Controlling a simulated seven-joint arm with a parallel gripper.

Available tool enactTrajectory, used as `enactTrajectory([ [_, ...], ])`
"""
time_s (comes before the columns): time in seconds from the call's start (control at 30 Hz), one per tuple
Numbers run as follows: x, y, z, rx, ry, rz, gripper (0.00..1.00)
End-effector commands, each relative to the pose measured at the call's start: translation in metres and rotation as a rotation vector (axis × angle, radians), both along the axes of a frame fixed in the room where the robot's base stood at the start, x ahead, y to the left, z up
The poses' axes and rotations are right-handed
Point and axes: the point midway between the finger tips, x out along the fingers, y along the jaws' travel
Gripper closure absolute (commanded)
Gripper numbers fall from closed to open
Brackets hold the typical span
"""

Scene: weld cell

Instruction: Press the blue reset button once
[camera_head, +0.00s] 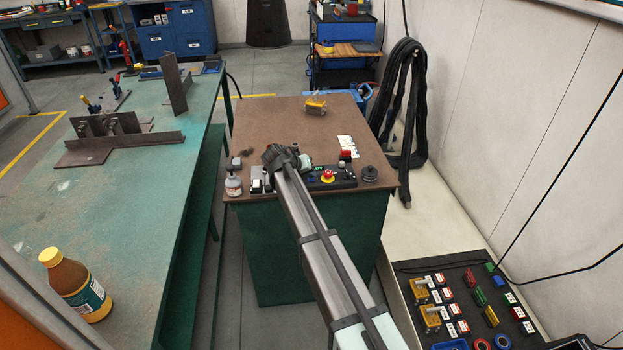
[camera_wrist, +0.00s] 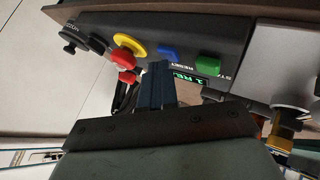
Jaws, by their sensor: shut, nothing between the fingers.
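The control box (camera_head: 345,180) sits near the front edge of the brown-topped cabinet. In the wrist view, the blue reset button (camera_wrist: 168,54) is on its dark panel (camera_wrist: 195,30), between the red emergency stop (camera_wrist: 123,59) on its yellow collar (camera_wrist: 130,44) and a green button (camera_wrist: 208,66). My gripper (camera_wrist: 159,68) is shut and empty. Its fingertips are just below the blue button in the wrist view, overlapping the RESET label. I cannot tell whether they touch the panel. In the head view my arm covers part of the box's surroundings.
A yellow item (camera_head: 316,105) lies farther back on the cabinet top (camera_head: 262,125), which is mostly clear. The green workbench (camera_head: 120,200) is at left.

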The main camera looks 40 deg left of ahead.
Motion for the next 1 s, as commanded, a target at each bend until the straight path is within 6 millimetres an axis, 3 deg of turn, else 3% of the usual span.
enactTrajectory([
  [1.0,0.000,0.000,0.024,0.000,0.000,0.000,1.00],
])
